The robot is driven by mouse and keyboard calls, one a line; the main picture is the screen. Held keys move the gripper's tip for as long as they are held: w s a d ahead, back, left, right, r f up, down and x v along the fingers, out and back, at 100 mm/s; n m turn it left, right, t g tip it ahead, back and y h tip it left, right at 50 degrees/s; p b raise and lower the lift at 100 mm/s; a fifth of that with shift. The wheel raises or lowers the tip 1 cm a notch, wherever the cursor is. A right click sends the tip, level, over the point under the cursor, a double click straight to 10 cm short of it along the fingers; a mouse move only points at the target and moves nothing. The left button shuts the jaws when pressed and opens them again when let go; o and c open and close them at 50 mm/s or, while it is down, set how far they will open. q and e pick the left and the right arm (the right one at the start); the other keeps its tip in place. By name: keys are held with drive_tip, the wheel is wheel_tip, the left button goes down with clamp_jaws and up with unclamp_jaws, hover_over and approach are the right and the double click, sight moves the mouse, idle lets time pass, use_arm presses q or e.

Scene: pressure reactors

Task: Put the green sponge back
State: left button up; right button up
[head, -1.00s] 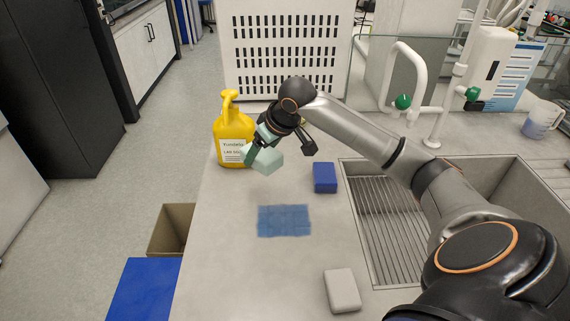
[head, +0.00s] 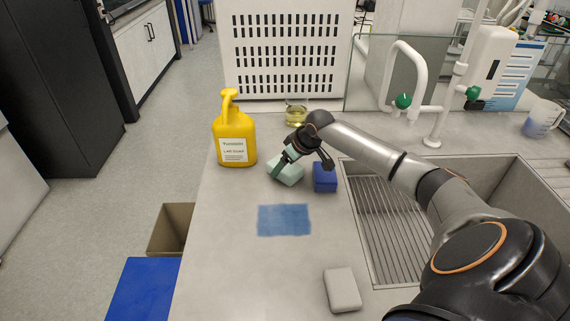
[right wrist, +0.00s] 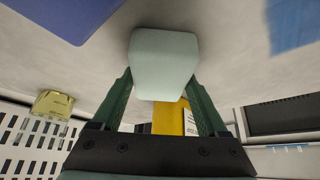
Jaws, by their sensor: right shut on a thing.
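The pale green sponge (head: 287,170) is held in my right gripper (head: 291,160), just left of a blue block on the counter. In the right wrist view the sponge (right wrist: 163,62) sits between the two green fingers of the gripper (right wrist: 163,90), which touch its sides. The sponge appears at or close above the counter; I cannot tell whether it touches. My left gripper is not in view.
A blue block (head: 325,177) stands right beside the sponge. A yellow soap jug (head: 234,135) is at the left, a beaker (head: 297,113) behind. A blue cloth (head: 284,220) and grey-white block (head: 342,290) lie nearer. The sink (head: 375,235) is at right.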

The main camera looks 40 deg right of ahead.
drive_tip(key=shift+f, duration=0.1)
drive_tip(key=o, duration=1.2)
drive_tip(key=v, duration=1.2)
drive_tip(key=shift+a+r, duration=0.1)
drive_tip(key=shift+r, duration=0.1)
